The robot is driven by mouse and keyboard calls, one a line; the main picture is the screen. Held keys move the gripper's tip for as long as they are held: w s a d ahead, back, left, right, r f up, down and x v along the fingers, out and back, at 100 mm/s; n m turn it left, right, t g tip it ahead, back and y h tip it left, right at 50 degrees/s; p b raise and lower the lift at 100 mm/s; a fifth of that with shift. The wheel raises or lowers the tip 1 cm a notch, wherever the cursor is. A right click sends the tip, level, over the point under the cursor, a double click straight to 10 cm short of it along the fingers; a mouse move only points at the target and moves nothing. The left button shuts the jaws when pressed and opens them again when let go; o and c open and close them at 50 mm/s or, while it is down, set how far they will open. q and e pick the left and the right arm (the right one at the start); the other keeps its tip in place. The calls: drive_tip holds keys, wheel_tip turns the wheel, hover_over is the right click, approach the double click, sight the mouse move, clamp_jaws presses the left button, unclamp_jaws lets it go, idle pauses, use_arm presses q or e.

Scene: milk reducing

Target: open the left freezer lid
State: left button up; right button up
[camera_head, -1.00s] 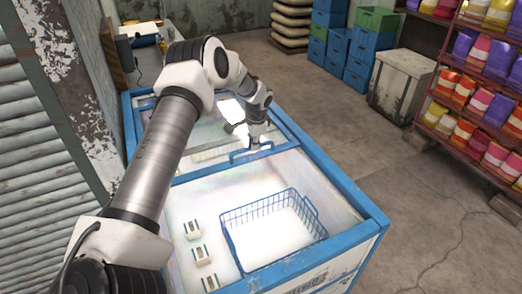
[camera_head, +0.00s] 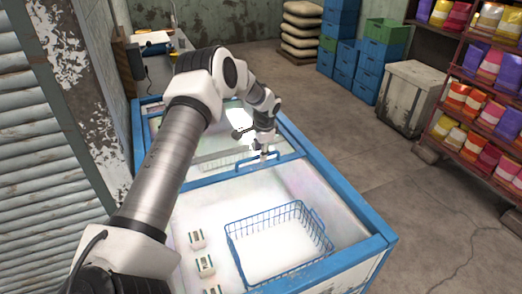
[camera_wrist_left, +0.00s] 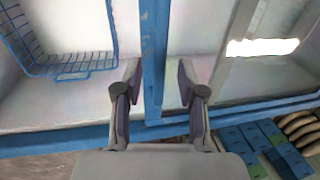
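The chest freezer (camera_head: 350,205) has a blue rim. A blue-framed glass lid (camera_head: 215,150) covers its far part, while the near part is uncovered. A blue handle (camera_head: 240,163) rises from the near edge of this lid. My left gripper (camera_head: 265,152) is at the handle, pointing down. In the left wrist view the left gripper (camera_wrist_left: 158,78) is open, with a finger on either side of a blue bar (camera_wrist_left: 153,45). Gaps show beside the bar; I cannot tell whether either finger touches it. My right gripper is not in view.
A blue wire basket (camera_head: 322,240) and several small cartons (camera_head: 204,266) are in the uncovered part. A grey box (camera_head: 408,95), stacked blue crates (camera_head: 372,65) and a product shelf (camera_head: 480,100) stand right, beyond clear floor. A shuttered wall (camera_head: 45,150) is left.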

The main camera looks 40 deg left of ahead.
use_arm(q)
wheel_tip(320, 180, up, 10)
drive_tip(key=d, duration=0.2)
drive_tip(key=shift+s+r, duration=0.2)
drive_tip(key=shift+s, duration=0.05)
